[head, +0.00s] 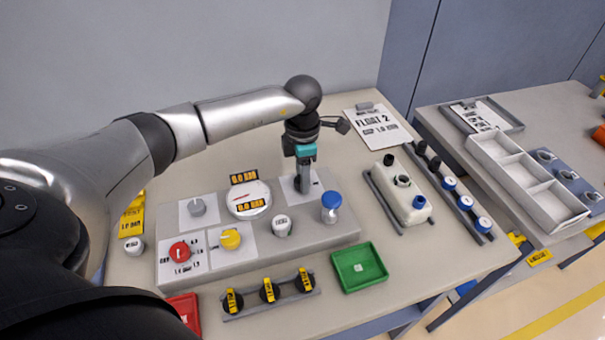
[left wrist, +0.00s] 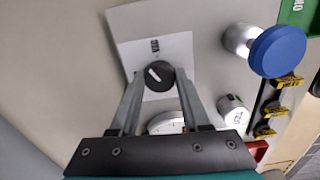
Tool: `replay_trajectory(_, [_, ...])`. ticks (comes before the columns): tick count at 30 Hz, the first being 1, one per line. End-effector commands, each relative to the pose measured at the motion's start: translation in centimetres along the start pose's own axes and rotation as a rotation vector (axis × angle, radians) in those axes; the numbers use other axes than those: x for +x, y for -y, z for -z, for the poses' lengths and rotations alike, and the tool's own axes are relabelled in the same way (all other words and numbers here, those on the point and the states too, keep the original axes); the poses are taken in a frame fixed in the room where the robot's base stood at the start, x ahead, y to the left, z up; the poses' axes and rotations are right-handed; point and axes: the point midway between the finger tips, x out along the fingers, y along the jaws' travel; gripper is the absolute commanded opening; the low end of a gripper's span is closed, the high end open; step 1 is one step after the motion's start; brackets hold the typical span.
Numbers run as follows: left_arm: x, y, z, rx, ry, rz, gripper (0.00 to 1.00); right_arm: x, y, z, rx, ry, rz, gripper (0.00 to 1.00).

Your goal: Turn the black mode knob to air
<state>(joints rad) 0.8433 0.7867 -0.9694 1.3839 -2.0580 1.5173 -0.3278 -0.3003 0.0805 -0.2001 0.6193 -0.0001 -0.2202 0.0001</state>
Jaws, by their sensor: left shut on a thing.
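The black mode knob (left wrist: 159,76) sits on a white label plate (left wrist: 182,48) on the grey panel in the left wrist view. A white pointer line on its face slants to the upper left in that view. Small dark lettering stands above the knob on the plate; I cannot read it surely. My left gripper (head: 303,187) points down at the plate at the panel's back right. Its two fingers are shut on the knob, one on each side. In the head view the fingers mostly hide the knob. My right gripper is not in view.
A blue-capped knob (head: 331,205) and a white cap (head: 282,226) stand close by the gripper. The panel (head: 330,240) also bears a gauge (head: 248,199), a yellow knob (head: 230,239) and a red knob (head: 180,251). A green tray (head: 360,267) lies in front.

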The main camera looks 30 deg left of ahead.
Motion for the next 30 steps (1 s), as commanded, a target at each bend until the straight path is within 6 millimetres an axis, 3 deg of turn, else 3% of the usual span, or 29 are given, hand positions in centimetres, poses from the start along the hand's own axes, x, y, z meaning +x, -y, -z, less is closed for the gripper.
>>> replay_trajectory(30, [-0.2,-0.2,0.1,-0.912,0.000,-0.002,0.00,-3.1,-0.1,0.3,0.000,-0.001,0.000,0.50])
